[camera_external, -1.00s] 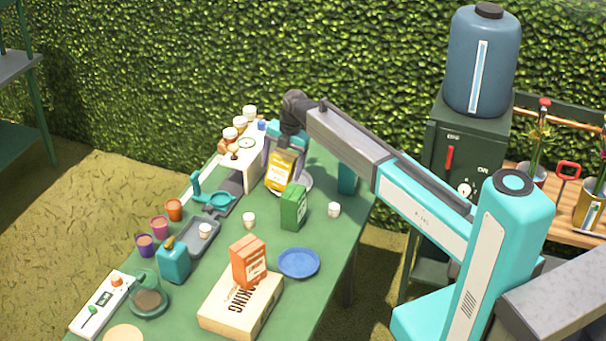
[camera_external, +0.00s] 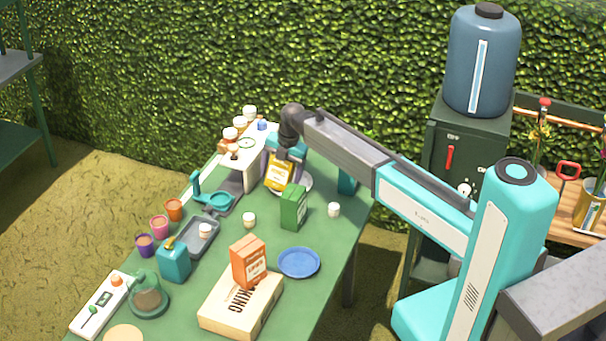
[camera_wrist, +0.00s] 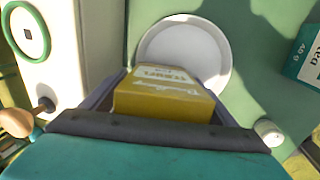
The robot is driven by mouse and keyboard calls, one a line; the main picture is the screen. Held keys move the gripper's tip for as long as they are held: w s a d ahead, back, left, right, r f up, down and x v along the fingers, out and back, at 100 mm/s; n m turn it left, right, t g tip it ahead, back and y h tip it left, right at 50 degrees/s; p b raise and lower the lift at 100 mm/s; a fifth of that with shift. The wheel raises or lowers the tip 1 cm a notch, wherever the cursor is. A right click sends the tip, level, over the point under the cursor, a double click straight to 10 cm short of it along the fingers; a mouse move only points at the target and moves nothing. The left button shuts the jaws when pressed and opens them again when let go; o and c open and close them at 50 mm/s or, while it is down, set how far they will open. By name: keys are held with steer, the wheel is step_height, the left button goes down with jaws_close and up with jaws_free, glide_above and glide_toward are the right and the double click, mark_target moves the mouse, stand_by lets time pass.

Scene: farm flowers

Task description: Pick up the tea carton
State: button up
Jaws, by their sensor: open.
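A yellow carton (camera_external: 279,174) with white lettering stands at the far part of the green table; the wrist view shows its top and face (camera_wrist: 165,93). My gripper (camera_external: 285,155) is open over it, its jaws one on each side of the yellow carton in the wrist view. A green carton (camera_external: 293,207) stands apart, nearer the camera; it shows at the right edge of the wrist view (camera_wrist: 306,62), with partly cut-off lettering that seems to end in "ea". I cannot read for certain which carton is the tea.
A white plate (camera_wrist: 187,48) lies beside the yellow carton. A white stand (camera_external: 249,142) with jars is close behind left. Small white cups (camera_external: 334,209), a blue plate (camera_external: 299,262) and an orange carton (camera_external: 248,261) on a cardboard box (camera_external: 225,306) are nearer the camera.

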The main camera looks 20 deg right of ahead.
steer(key=c, duration=1.2)
steer(key=shift+r+b, duration=1.45)
steer(key=shift+r, duration=3.55)
